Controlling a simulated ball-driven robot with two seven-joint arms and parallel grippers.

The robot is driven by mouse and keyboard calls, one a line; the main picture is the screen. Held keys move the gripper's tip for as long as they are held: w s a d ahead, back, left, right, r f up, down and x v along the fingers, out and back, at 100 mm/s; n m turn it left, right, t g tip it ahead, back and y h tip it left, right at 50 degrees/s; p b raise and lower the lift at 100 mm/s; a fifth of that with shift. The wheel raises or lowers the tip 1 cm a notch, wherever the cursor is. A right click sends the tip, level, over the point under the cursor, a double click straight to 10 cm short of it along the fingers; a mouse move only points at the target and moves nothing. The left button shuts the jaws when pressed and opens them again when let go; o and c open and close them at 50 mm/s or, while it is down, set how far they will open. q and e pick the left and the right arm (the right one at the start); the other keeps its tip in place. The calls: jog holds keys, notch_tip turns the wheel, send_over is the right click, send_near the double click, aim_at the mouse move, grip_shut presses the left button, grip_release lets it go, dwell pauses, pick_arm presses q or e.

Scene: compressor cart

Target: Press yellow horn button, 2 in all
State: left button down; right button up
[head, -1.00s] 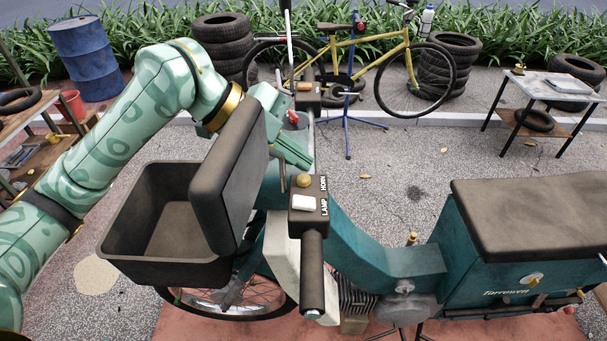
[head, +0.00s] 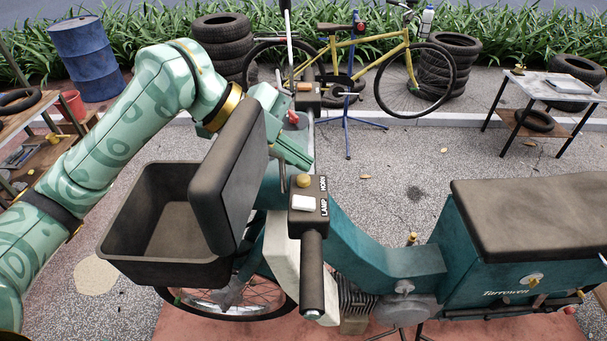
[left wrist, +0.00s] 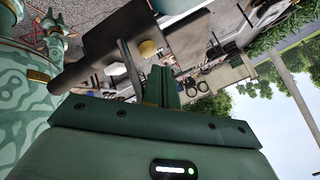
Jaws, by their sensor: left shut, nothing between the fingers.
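The yellow horn button (head: 304,181) is a small round knob on the dark handlebar control box, beside the word HORN. It also shows in the left wrist view (left wrist: 148,48), just beyond the fingers. My left gripper (head: 306,163) is shut and empty, its tips close behind the button in the head view. In the left wrist view the shut fingers (left wrist: 160,88) point toward the button's side of the box. I cannot tell whether the tips touch it. My right gripper is not in the head view.
A white LAMP switch (head: 304,203) sits on the same box, with the black grip (head: 313,270) below it. The dark front box (head: 140,245) has its raised lid (head: 230,175) close to my left wrist. The teal scooter's seat (head: 530,215) is to the right.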

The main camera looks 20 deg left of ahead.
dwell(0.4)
pick_arm(q)
jog(key=shift+f, duration=0.1)
jog(key=shift+f, duration=0.25)
jog(key=shift+f, duration=0.5)
dwell(0.6)
jog(key=shift+r, duration=0.1)
jog(key=shift+r+p, duration=0.8)
jog(key=shift+p, duration=0.5)
